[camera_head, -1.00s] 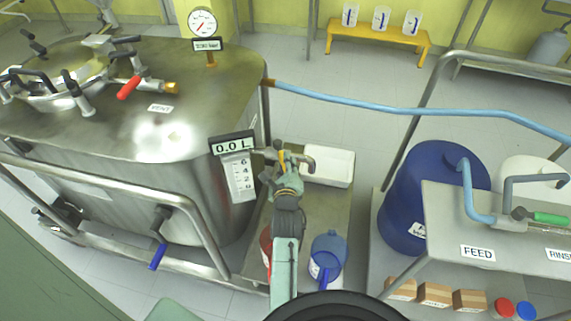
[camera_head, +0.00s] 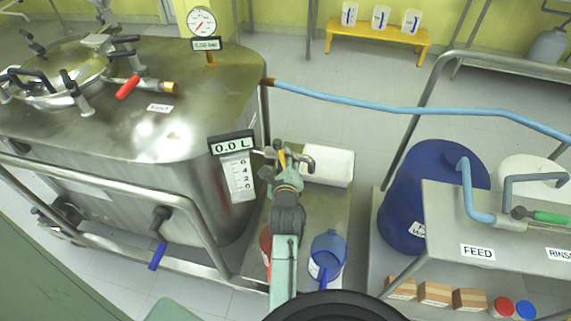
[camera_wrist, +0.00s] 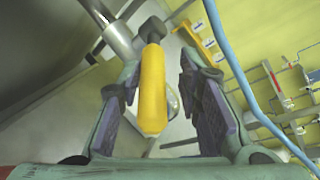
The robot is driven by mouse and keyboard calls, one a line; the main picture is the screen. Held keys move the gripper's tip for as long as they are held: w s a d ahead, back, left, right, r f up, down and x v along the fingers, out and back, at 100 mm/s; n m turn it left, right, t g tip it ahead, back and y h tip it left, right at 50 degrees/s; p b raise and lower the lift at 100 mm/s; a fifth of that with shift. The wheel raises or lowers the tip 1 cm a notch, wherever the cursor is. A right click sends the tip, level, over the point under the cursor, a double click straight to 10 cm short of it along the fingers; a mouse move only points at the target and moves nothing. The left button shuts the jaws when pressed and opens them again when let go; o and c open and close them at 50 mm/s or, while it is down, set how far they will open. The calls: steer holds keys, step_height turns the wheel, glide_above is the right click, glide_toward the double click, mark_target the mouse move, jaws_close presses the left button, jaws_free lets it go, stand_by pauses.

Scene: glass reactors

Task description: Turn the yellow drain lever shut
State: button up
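The yellow drain lever (camera_wrist: 153,92) shows large in the wrist view, pointing toward the camera from a grey metal valve and pipe (camera_wrist: 122,38). In the head view only a small part of the lever (camera_head: 281,158) shows above my gripper. My gripper (camera_wrist: 160,105) is open, with one finger on each side of the lever. The left finger is close to the lever and a gap shows on the right; I cannot tell whether either touches. In the head view my gripper (camera_head: 283,165) is beside the steel reactor (camera_head: 190,120), near the 0.0 L display (camera_head: 232,144).
A blue jug (camera_head: 328,252) and a partly hidden red container (camera_head: 265,245) stand beside my arm. A blue drum (camera_head: 415,205) is farther right. A blue hose (camera_head: 400,110) runs behind. A blue-handled valve (camera_head: 157,256) is at the lower left.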

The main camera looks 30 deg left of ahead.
mark_target(311, 164)
step_height(311, 164, up, 9)
steer(key=shift+d+f, duration=0.1)
steer(key=shift+c, duration=0.4)
